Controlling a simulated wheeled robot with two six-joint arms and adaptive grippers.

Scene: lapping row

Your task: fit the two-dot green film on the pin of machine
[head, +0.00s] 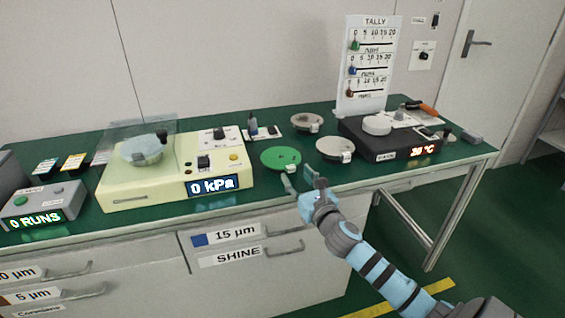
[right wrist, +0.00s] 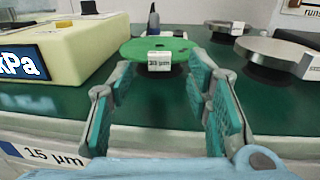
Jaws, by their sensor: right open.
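A round green film (head: 280,157) lies flat near the front of the bench, right of the cream machine (head: 172,172). In the right wrist view the green film (right wrist: 138,50) sits raised on a dark support, with a white tag on its front edge. My left gripper is out of view.
Two pale discs (head: 334,148) with tags stand right of the film, near a dark heater (head: 388,146) reading about 30 °C. A tally board (head: 366,70) stands behind. A runs counter (head: 43,206) is at the far left. Drawers lie below the bench's front edge.

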